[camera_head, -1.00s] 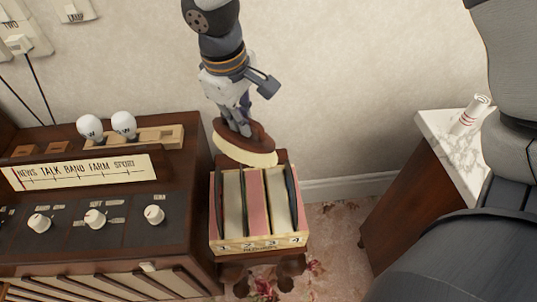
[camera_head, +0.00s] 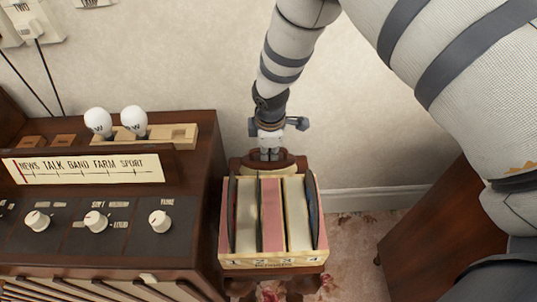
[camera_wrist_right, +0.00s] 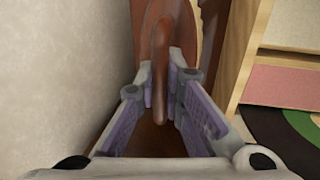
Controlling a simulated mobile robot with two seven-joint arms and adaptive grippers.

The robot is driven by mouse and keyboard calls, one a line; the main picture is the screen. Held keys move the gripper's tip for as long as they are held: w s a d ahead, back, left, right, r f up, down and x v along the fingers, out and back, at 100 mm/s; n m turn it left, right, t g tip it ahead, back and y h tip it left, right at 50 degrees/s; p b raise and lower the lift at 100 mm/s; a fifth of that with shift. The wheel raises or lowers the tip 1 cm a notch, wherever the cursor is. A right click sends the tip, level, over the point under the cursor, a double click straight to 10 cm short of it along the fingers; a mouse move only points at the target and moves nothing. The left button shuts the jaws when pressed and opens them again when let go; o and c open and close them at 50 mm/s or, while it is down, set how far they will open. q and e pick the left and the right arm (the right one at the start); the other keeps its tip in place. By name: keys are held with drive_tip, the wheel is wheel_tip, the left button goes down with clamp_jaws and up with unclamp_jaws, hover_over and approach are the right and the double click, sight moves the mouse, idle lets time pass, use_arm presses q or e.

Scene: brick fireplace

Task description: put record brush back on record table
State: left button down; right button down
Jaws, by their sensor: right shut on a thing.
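My right gripper (camera_head: 269,153) points down and is shut on the brush, just behind the record crate. In the right wrist view, the brush's brown handle (camera_wrist_right: 160,50) sits between the fingers (camera_wrist_right: 160,88). The dark wooden record table (camera_head: 302,284) stands under the crate, with its legs showing in front. The brush is low at the table's back edge; I cannot tell whether it touches the top. My left gripper is not in view.
The record crate (camera_head: 274,260) holds several upright sleeves and records, close beside the gripper. A wooden radio cabinet (camera_head: 120,262) with knobs and two bulbs (camera_head: 134,121) stands to the left. The wall (camera_head: 200,60) is close behind. A brown cabinet (camera_head: 440,220) is at right.

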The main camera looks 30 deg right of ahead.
sight(269, 166)
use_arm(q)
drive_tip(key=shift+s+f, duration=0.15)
use_arm(e)
drive_tip(key=shift+f, duration=0.75)
drive_tip(key=shift+f, duration=0.1)
drive_tip(key=shift+f, duration=0.15)
drive_tip(key=c, duration=1.7)
unclamp_jaws()
